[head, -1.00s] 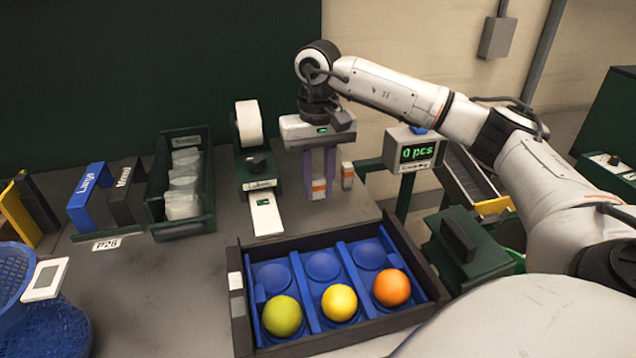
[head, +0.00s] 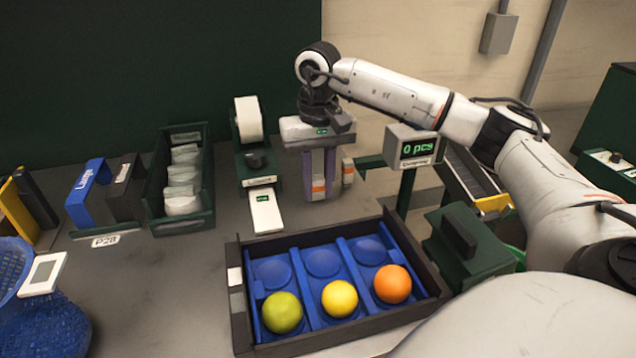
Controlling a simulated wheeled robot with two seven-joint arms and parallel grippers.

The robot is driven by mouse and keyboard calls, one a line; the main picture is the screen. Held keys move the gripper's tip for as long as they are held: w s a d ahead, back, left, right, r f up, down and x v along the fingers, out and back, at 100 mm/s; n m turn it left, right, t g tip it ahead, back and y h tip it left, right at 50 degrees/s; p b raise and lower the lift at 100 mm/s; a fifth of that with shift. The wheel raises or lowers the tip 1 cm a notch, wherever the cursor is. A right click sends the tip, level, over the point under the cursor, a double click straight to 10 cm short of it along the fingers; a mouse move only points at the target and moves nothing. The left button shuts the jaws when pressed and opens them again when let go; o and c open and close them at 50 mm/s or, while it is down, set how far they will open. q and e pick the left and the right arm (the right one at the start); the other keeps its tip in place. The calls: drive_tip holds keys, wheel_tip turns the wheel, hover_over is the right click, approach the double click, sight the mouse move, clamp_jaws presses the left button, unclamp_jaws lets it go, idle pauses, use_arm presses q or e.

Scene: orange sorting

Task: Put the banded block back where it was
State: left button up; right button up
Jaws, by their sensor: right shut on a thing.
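My right gripper (head: 319,172) points straight down at the back of the table, right of the label printer. Its purple fingers are shut on a grey block with an orange band (head: 318,188), held upright between them. The block's lower end is close to the table top; I cannot tell whether it touches. A second grey block with an orange band (head: 348,171) stands upright just right of the fingers, apart from them. My left gripper is not in view.
A dark tray (head: 238,318) with blue cups holds a green, a yellow and an orange fruit in front. A label printer (head: 256,165) and green bin (head: 208,190) stand left.

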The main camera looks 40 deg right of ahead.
drive_tip(key=o, duration=1.5)
drive_tip(key=shift+r+p, duration=1.05)
drive_tip(key=shift+r, duration=0.15)
drive_tip(key=shift+r+p, duration=2.3)
drive_tip(key=shift+r, duration=0.55)
drive_tip(key=shift+f, duration=0.1)
